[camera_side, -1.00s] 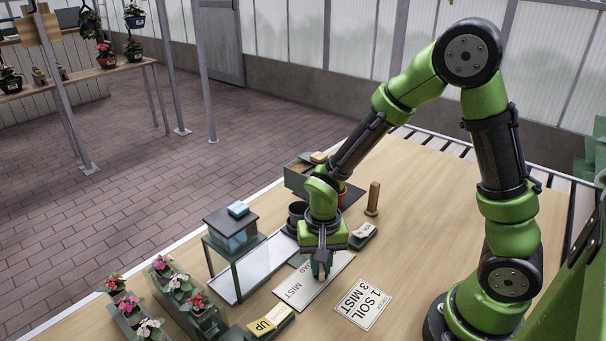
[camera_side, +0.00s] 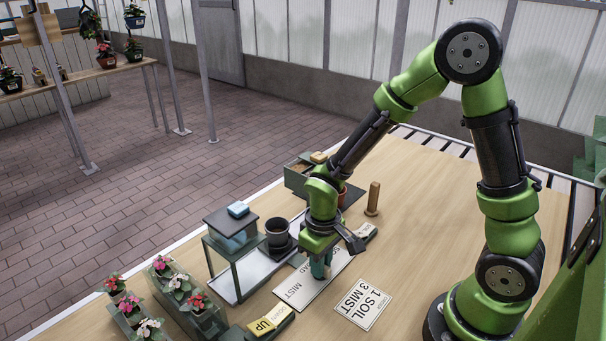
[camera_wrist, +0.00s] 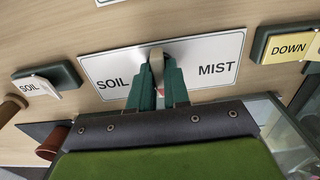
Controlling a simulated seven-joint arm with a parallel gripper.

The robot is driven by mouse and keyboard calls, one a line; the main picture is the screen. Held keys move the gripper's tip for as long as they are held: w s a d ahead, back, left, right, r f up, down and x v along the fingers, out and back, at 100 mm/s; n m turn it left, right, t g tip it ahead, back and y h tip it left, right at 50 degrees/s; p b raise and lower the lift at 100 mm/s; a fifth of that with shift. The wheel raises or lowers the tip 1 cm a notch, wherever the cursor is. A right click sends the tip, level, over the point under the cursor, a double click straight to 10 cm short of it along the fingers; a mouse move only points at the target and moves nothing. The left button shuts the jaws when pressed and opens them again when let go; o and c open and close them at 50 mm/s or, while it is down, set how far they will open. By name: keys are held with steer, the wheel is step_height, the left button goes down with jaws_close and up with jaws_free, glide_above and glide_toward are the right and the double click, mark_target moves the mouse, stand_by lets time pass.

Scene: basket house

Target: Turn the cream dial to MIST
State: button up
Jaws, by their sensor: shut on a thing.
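The cream dial (camera_wrist: 156,56) shows in the wrist view between my fingertips, standing at the middle of a white plate (camera_wrist: 118,60). The plate reads SOIL on the left and MIST on the right, and the dial's visible end lies between the two words. My gripper (camera_wrist: 160,76) is shut on the dial with its green fingers. In the side view my gripper (camera_side: 320,270) points down over the plate (camera_side: 293,292), its fingers and wrist hiding the dial and part of the lettering.
A card (camera_side: 363,304) reading "1 SOIL 3 MIST" lies beside the plate. A yellow-marked UP switch block (camera_side: 264,325) and a SOIL block (camera_wrist: 38,86) flank the plate. A black pot (camera_side: 278,233), glass stand (camera_side: 225,262) and wooden peg (camera_side: 373,198) stand nearby.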

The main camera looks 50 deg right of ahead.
steer(key=n, duration=0.6)
steer(key=shift+f, duration=0.1)
steer(key=n, duration=0.6)
steer(key=o, duration=1.4)
steer(key=shift+o, duration=0.2)
steer(key=shift+r, duration=3.6)
